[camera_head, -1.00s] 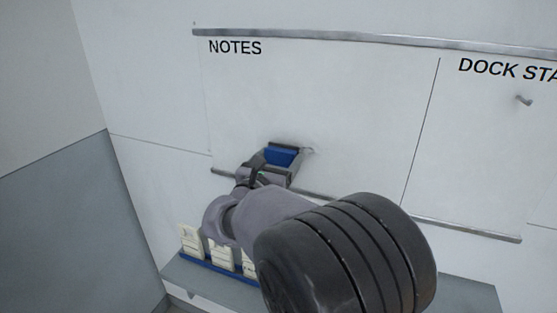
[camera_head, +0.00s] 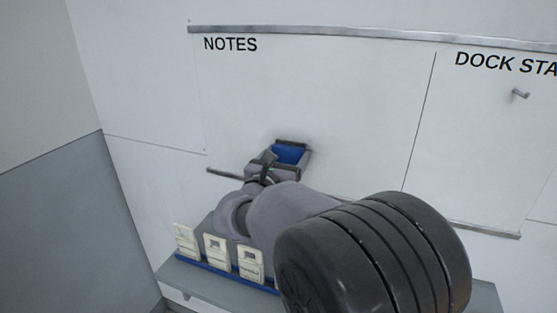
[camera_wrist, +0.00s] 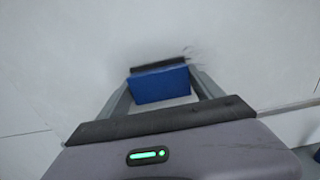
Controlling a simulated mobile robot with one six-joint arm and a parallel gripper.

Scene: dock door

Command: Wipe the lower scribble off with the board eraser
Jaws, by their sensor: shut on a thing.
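My gripper (camera_head: 290,156) is shut on the board eraser, which has a blue body (camera_head: 288,153) and a dark pad along its far edge. The eraser is at the lower part of the whiteboard (camera_head: 330,100), under the NOTES heading. In the wrist view the blue eraser (camera_wrist: 160,85) sits between the two fingers, with its dark pad at or very near the board. Faint grey marks of the scribble (camera_wrist: 194,54) show just right of the pad in the wrist view. In the head view the eraser and gripper hide that spot.
A shelf (camera_head: 180,271) below the board holds several cream-coloured devices (camera_head: 216,249) on a blue strip. A metal rail (camera_head: 480,231) runs along the board's lower edge. A small hook (camera_head: 520,93) sticks out at the right, under the DOCK heading. The upper NOTES area is clear.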

